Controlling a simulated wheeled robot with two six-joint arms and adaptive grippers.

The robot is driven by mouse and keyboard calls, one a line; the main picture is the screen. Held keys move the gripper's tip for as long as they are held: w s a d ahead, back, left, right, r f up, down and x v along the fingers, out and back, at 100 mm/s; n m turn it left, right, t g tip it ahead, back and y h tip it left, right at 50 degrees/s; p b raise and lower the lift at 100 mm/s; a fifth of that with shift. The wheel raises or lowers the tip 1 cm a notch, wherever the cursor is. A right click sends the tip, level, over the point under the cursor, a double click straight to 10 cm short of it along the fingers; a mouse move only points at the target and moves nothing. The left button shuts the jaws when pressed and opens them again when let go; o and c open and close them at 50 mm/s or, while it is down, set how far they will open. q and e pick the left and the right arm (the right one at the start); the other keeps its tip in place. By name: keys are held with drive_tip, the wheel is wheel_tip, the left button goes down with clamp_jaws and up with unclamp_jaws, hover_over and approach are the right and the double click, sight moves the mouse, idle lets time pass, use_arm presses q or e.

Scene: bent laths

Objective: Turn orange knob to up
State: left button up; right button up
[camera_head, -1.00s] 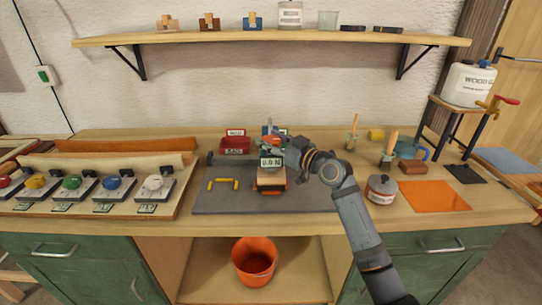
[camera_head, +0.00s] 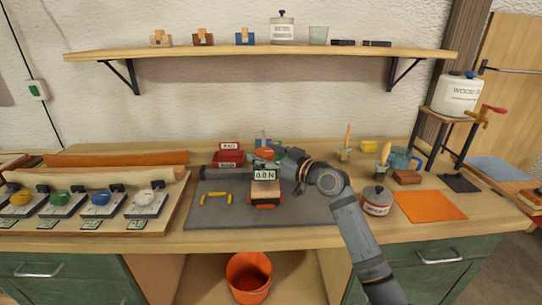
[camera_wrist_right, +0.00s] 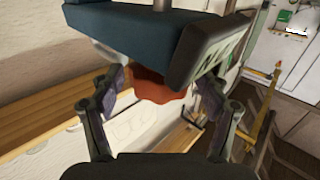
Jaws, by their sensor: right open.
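The orange knob (camera_wrist_right: 160,86) shows in the right wrist view as a rounded orange-red part under a dark blue body. In the head view the knob (camera_head: 264,154) sits small on the tester, above its display (camera_head: 264,175), which reads about 0.0 N. My right gripper (camera_wrist_right: 155,98) is open, with one finger on each side of the knob; I cannot tell whether they touch it. In the head view the right gripper (camera_head: 277,156) reaches the tester from the right and partly hides it. The knob's pointing direction is not clear. My left gripper is not in view.
The tester stands on a grey mat (camera_head: 318,208) with small yellow pieces (camera_head: 216,198) to its left. A red box (camera_head: 229,158) is behind left. A lidded pot (camera_head: 377,202) stands near my right forearm. A shelf (camera_head: 260,53) hangs above.

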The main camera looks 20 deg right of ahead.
drive_tip(key=v, duration=1.1)
drive_tip(key=shift+s+d, duration=0.15)
drive_tip(key=shift+s, duration=0.2)
